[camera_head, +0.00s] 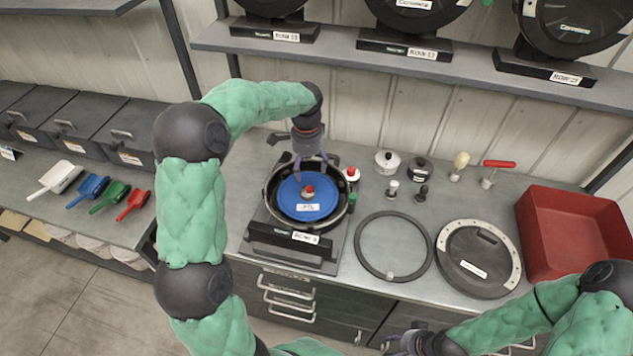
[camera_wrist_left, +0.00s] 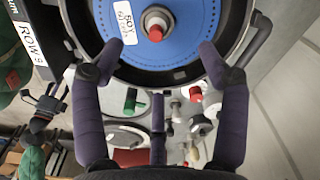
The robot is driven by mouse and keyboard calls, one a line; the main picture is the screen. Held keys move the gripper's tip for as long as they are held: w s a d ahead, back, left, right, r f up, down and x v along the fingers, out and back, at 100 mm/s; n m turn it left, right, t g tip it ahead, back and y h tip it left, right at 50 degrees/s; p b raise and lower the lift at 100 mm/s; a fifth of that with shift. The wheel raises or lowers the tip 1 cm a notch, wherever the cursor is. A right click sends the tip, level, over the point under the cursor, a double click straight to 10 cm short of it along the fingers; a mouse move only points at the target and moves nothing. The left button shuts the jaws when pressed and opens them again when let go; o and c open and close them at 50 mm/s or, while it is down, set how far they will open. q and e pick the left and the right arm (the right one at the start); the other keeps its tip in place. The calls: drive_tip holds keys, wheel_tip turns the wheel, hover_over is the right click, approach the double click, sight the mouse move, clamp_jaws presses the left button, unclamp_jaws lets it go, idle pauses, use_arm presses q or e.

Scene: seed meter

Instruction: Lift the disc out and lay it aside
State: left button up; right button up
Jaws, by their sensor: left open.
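The blue disc (camera_head: 306,199) lies flat inside the round black housing of the seed meter (camera_head: 270,190). It has a white label and a red-tipped hub (camera_head: 308,191) at its centre. In the left wrist view the disc (camera_wrist_left: 180,45) and the hub (camera_wrist_left: 156,24) fill the top. My left gripper (camera_head: 310,172) is over the far part of the housing, pointing down. Its two fingers (camera_wrist_left: 163,55) are spread apart, with nothing between them. Whether they touch the disc cannot be told. My right gripper (camera_head: 408,343) is low at the bottom edge, partly cut off, its fingers unclear.
A dark ring (camera_head: 360,262) and a round cover (camera_head: 478,258) lie right of the meter. Small knobs and a red-handled tool (camera_head: 497,166) stand behind them. A red tray (camera_head: 580,235) is at the far right. Coloured scoops (camera_head: 90,190) lie on the left bench.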

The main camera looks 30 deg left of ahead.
sight(307, 187)
use_arm(q)
drive_tip(key=f, duration=0.3)
drive_tip(key=f+b, duration=0.1)
drive_tip(key=f, duration=0.6)
drive_tip(key=shift+s+f+b, duration=0.25)
drive_tip(key=shift+f+b, duration=0.05)
drive_tip(key=shift+f, duration=0.05)
drive_tip(key=c, duration=1.2)
